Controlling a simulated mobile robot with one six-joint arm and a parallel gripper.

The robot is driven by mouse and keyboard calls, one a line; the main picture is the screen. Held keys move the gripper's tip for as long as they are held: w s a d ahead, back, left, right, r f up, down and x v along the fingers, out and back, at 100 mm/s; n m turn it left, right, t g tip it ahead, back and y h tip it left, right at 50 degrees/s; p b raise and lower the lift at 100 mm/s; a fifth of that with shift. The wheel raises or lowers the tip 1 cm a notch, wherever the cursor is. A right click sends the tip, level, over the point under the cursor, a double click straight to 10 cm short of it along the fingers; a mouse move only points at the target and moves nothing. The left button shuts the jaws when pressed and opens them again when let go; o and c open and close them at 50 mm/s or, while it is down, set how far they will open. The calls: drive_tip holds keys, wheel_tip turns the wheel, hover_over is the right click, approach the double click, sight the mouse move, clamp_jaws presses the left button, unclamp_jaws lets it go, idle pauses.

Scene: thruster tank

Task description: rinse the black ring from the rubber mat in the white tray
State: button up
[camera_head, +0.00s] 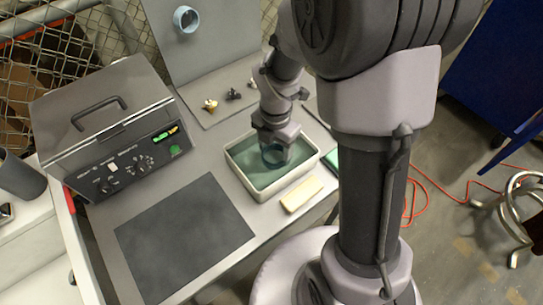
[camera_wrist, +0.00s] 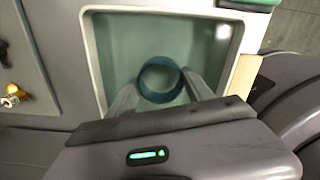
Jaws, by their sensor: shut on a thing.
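The white tray (camera_head: 241,174) stands on the bench and holds greenish water; its rim also shows in the wrist view (camera_wrist: 91,62). My gripper (camera_head: 274,150) reaches down into the tray. In the wrist view its two fingers (camera_wrist: 161,88) are shut on the black ring (camera_wrist: 160,97), which looks dark teal through the water. The ring sits between the fingertips, inside the tray walls. Whether it touches the tray floor I cannot tell. The dark rubber mat (camera_head: 185,237) lies flat and bare at the front left of the tray.
A grey lidded machine (camera_head: 110,125) with a handle stands left of the tray. A beige block (camera_head: 302,194) lies by the tray's front edge. Small fittings (camera_head: 210,105) sit behind the tray, and a pale blue ring (camera_head: 186,19) is on the back panel. A dark cup (camera_head: 20,178) is far left.

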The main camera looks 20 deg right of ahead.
drive_tip(key=shift+s+a, duration=0.2)
drive_tip(key=shift+a, duration=0.3)
wheel_tip(320, 180, up, 8)
drive_tip(key=p, duration=0.8)
drive_tip(key=shift+r, duration=0.25)
drive_tip(key=shift+r, duration=0.1)
idle(0.4)
wheel_tip(320, 180, up, 4)
drive_tip(key=p, duration=0.4)
